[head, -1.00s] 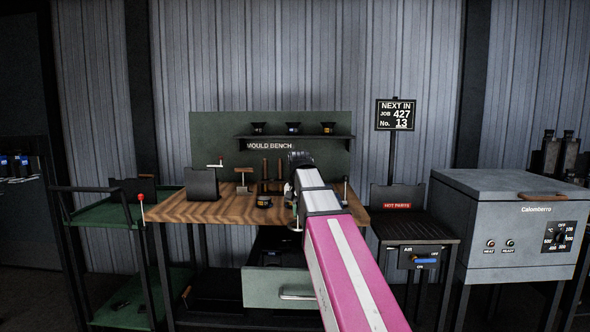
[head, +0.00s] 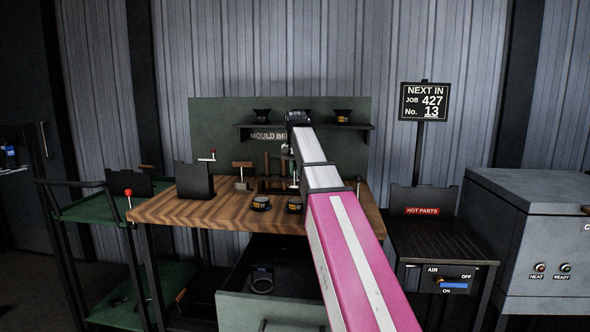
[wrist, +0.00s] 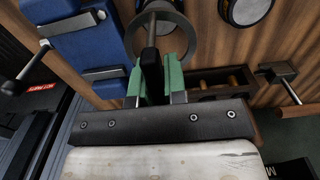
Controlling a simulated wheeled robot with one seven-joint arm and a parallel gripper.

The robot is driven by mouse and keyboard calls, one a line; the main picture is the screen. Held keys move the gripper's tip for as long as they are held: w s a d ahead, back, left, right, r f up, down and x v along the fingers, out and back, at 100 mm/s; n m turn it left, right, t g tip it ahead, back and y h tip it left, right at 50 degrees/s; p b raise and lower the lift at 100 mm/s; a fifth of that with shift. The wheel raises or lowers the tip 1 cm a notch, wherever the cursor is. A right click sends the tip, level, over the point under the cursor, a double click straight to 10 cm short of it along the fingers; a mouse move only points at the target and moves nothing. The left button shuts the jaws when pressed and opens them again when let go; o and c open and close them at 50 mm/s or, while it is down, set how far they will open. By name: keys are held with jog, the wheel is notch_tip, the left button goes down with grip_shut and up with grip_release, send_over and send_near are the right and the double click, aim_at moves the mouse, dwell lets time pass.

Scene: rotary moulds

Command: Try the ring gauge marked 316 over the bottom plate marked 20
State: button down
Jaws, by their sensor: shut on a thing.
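In the wrist view, my gripper (wrist: 156,87) has its green fingertips shut on the black handle of a grey ring gauge (wrist: 183,28). The ring is beyond the fingertips; its marking is not readable. In the head view, two round dark parts with yellow labels, one on the left (head: 261,203) and one on the right (head: 295,205), sit on the bench. Their numbers are too small to read. My arm partly hides the gripper there.
The wooden bench (head: 190,212) has a dark stand (head: 194,181) at left. A blue block (wrist: 85,45) is near my gripper in the wrist view. The open drawer (head: 262,309) below holds another ring (head: 262,284). Shelf cups (head: 343,116) stand behind; a hot-parts stand (head: 440,243) is at right.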

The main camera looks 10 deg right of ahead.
send_over(296, 201)
jog(key=shift+s+f, duration=0.1)
jog(key=shift+f, duration=2.55)
jog(key=shift+f, duration=1.8)
dwell(1.2)
jog(key=shift+r, duration=0.15)
dwell(0.3)
notch_tip(296, 201, up, 7)
dwell(1.9)
